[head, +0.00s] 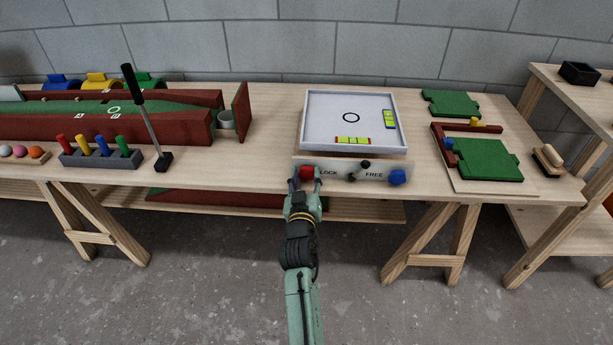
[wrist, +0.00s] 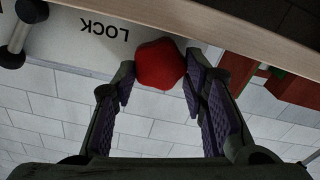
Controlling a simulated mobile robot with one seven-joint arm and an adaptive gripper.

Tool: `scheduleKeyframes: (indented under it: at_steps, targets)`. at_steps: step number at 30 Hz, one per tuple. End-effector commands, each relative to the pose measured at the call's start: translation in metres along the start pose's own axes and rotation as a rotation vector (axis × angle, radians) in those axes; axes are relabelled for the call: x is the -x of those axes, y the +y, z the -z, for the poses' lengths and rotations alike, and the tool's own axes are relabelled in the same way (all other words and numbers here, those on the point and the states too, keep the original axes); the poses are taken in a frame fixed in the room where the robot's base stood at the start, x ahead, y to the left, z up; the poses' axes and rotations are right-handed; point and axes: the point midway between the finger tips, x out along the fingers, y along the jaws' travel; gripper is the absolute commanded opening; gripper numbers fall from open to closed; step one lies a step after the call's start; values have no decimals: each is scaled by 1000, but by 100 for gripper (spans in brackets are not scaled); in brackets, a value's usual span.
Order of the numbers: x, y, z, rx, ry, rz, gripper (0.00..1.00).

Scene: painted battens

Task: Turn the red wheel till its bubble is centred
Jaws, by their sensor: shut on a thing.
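The red wheel (head: 307,172) is at the left of the white front panel, beside the word LOCK. In the wrist view the red wheel (wrist: 160,64) sits between my two fingers. My gripper (head: 305,181) is shut on it, with a fingertip against each side. Above the panel is a white tilting tray (head: 320,125) with a black ring on its floor. One yellow-green level vial (head: 353,140) lies along its front edge and another vial (head: 389,118) along its right side. The bubbles are too small to place.
A blue wheel (head: 397,177) is at the panel's right, by FREE. A black-knobbed lever (head: 365,164) stands between the words. A putter (head: 147,120) and a peg rack (head: 100,157) stand to the left.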

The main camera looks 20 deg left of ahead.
Motion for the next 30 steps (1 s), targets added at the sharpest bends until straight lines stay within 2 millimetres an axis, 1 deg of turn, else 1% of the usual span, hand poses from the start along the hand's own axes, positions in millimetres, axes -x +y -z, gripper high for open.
scheduleKeyframes:
  at_steps: [3, 11, 12, 20, 30]
  targets:
    - [0, 0, 1, 47, 2, -1, 12]
    - [-1, 0, 1, 50, 3, -1, 12]
    - [-1, 0, 1, 49, 3, -1, 41]
    - [0, 0, 1, 48, 1, -1, 59]
    - [2, 0, 0, 48, 0, 0, 60]
